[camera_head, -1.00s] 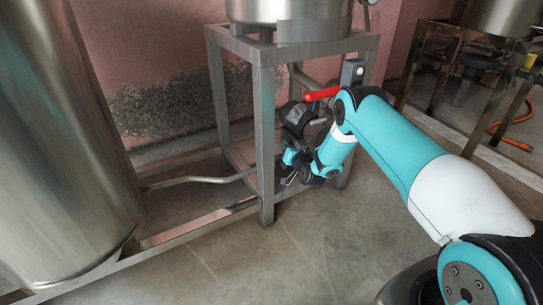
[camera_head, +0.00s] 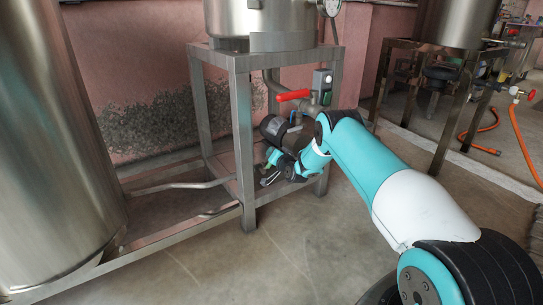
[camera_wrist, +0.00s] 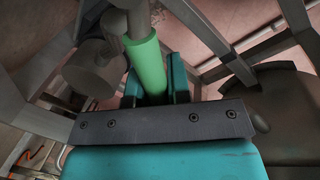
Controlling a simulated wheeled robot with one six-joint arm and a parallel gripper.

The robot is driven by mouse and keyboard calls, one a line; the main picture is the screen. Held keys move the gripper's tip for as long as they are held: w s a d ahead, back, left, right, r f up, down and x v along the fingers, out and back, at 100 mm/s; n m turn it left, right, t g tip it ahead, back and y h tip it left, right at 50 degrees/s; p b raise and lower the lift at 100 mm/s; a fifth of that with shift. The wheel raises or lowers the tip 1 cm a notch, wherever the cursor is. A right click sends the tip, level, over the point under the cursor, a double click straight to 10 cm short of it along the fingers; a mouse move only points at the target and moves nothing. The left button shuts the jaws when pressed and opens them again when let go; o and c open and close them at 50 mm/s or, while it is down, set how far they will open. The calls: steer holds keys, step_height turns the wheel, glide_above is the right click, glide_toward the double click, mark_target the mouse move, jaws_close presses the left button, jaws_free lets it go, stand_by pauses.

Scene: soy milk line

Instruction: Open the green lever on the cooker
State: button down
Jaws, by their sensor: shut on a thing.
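The green lever (camera_wrist: 146,64) shows in the wrist view as a smooth green grip on a grey rod. Its near end lies between the two teal fingers of my gripper (camera_wrist: 155,88), which are shut on it. In the head view my gripper (camera_head: 268,174) is low inside the metal stand under the cooker (camera_head: 228,18), beside a dark motor-like part. I cannot make out the green lever in the head view; my gripper and arm seem to cover it.
A red lever (camera_head: 293,95) on a pipe and a grey switch box (camera_head: 322,84) sit above my wrist. The stand's front leg (camera_head: 243,150) is close to the left of my gripper. A large steel tank (camera_head: 60,130) stands at the left. Open floor lies in front.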

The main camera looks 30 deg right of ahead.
steer(key=shift+s+d+f+m+y+b, duration=0.1)
steer(key=shift+d+f+m+y+b, duration=0.2)
steer(key=shift+f+m, duration=0.4)
steer(key=shift+s+d+f+m+y+b, duration=0.1)
steer(key=shift+d+f+m+y+b, duration=0.1)
steer(key=shift+d+f+m+b, duration=0.35)
steer(key=shift+a+f+m+g, duration=0.1)
steer(key=shift+a+m+g, duration=0.05)
steer(key=shift+m+g, duration=0.2)
steer(key=c, duration=1.1)
jaws_free()
steer(key=shift+w, duration=0.1)
steer(key=shift+r, duration=0.2)
steer(key=shift+r, duration=0.1)
